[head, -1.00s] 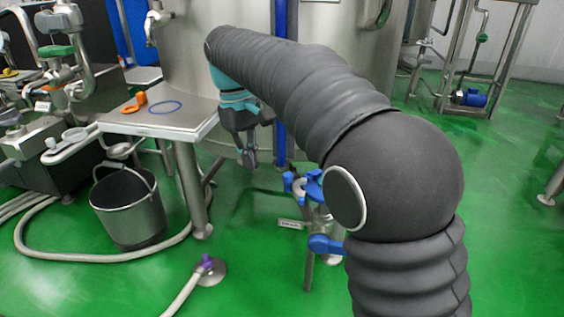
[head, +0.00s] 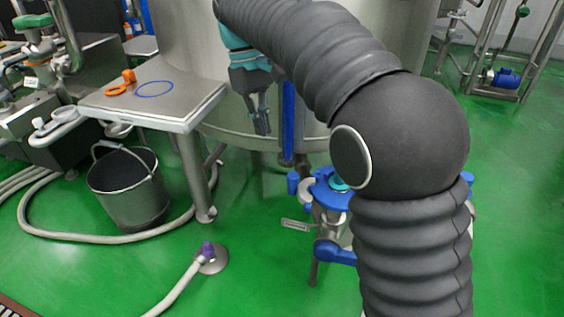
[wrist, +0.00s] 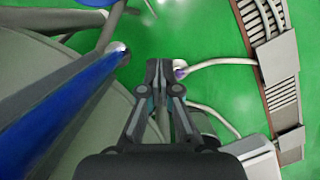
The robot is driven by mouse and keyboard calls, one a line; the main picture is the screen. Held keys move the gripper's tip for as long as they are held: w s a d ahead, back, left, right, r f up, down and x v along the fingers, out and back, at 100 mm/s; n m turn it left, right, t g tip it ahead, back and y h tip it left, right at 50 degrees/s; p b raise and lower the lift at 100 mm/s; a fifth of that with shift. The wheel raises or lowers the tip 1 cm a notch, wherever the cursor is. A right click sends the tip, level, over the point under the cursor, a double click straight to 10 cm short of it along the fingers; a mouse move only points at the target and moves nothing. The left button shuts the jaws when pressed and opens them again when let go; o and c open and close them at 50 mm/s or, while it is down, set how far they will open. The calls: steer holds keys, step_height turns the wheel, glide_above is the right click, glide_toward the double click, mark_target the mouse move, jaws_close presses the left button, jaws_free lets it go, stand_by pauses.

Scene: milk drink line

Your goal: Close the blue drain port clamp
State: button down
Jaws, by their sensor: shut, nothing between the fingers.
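The blue drain port clamp (head: 322,186) shows in the head view on the drain port below the tank, partly hidden behind my arm. Its blue parts stand around the port, with a teal ring inside; I cannot tell how far it is open. A blue valve handle (head: 335,254) sits below it. My gripper (head: 263,130) is shut and empty, pointing down in front of the tank, above and left of the clamp and apart from it. In the wrist view my gripper (wrist: 158,64) also shows with its fingers together; the clamp is not clearly seen there.
A steel table (head: 196,108) with an orange clamp (head: 121,86) and a blue ring (head: 155,89) stands left of my gripper. A bucket (head: 128,190) and a hose with a purple end (head: 207,250) are on the floor. A blue vertical post (head: 288,125) stands right of my gripper.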

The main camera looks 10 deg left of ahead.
mark_target(301, 185)
steer(key=s+d+f+b, duration=0.2)
steer(key=s+d+f, duration=0.1)
steer(key=d+f, duration=0.2)
steer(key=shift+a+x, duration=0.2)
steer(key=shift+x, duration=0.9)
